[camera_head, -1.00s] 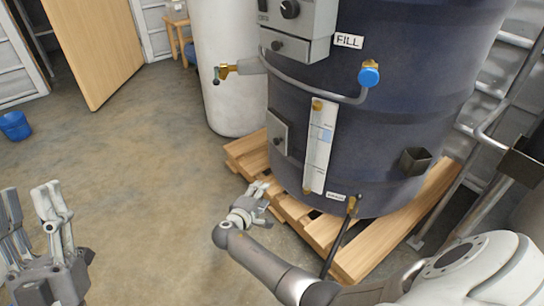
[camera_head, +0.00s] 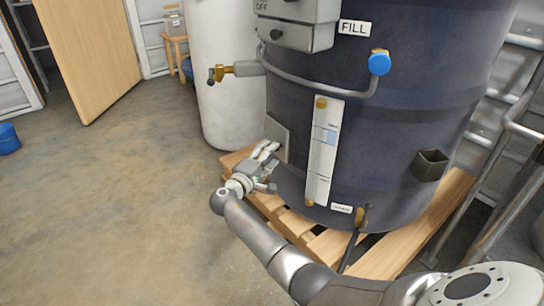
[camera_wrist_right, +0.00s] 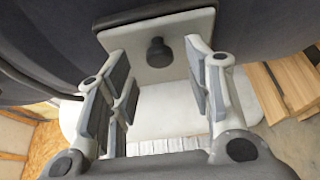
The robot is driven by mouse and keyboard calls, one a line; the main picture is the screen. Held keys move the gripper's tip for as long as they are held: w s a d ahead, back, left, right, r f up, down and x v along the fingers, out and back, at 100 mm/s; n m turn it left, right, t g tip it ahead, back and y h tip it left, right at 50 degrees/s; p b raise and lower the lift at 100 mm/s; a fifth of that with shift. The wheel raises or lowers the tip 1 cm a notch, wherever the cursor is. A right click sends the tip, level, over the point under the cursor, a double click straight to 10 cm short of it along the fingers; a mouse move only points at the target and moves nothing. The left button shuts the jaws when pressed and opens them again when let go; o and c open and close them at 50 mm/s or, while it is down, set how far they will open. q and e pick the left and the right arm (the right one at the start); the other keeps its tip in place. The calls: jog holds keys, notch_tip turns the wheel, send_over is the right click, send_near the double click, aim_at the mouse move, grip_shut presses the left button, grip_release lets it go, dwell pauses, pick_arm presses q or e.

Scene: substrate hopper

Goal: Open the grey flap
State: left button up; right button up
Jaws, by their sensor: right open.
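The grey flap (camera_head: 277,138) is a flat plate on the lower left side of the dark blue tank (camera_head: 400,110). It looks shut against the tank, and my right gripper partly covers it in the head view. In the right wrist view the flap (camera_wrist_right: 185,66) has a dark round knob (camera_wrist_right: 158,52) near its middle. My right gripper (camera_head: 272,166) is open and empty just in front of the flap. In the wrist view its fingers (camera_wrist_right: 160,90) are spread to the left and right, with the knob beyond and between them. My left gripper is out of view.
The tank stands on a wooden pallet (camera_head: 300,224). A white cylinder (camera_head: 228,75) stands behind.

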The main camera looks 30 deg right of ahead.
aim_at(273, 140)
jog(key=shift+b+x, duration=0.3)
jog(key=shift+x, duration=1)
jog(key=shift+c, duration=0.5)
grip_shut()
